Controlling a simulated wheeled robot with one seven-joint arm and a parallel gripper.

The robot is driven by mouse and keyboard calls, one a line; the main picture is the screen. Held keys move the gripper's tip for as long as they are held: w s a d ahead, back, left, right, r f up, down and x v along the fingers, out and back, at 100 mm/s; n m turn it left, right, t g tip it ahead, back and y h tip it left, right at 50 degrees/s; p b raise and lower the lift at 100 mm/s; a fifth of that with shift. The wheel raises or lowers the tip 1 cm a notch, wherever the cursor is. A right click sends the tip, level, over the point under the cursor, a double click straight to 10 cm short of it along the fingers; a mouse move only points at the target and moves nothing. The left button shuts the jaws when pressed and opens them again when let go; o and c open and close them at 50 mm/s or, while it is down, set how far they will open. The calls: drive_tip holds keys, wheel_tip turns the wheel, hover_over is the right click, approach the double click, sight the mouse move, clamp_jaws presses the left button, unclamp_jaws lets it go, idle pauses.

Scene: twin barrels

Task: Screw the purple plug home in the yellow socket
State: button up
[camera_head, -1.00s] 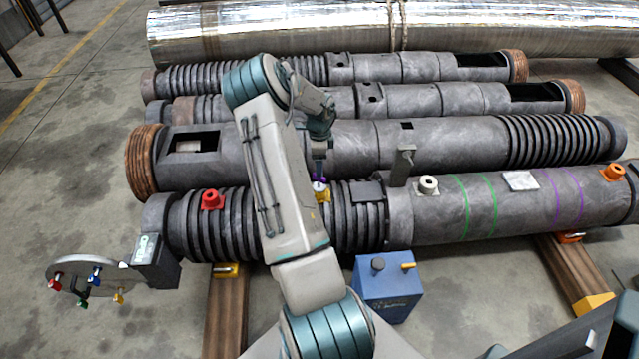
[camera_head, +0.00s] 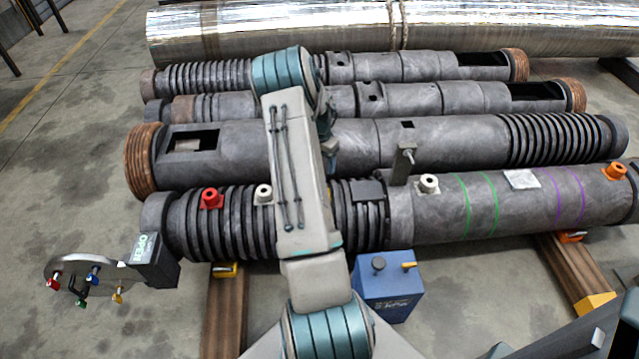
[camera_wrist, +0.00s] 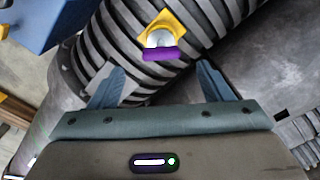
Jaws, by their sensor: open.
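In the wrist view the yellow socket (camera_wrist: 178,22) is a yellow square base with a pale round collar on the ribbed barrel. The purple plug (camera_wrist: 160,54) sits at the collar's mouth; I cannot tell how deep it is in. My gripper (camera_wrist: 160,86) is open and empty, its two fingers spread wide. The plug lies beyond the fingertips, roughly centred between them and apart from both. In the head view my arm hides the plug and most of the socket, and my fingers cannot be made out.
The near ribbed barrel also carries a red fitting (camera_head: 212,199), white fittings (camera_head: 428,184) and an orange fitting (camera_head: 615,171). An upright post (camera_head: 403,163) stands right of my arm. A blue box (camera_head: 387,287) is in front. A disc with coloured pegs (camera_head: 75,268) is at left.

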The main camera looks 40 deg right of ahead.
drive_tip(key=shift+f+b, duration=3.05)
drive_tip(key=shift+f, duration=1.6)
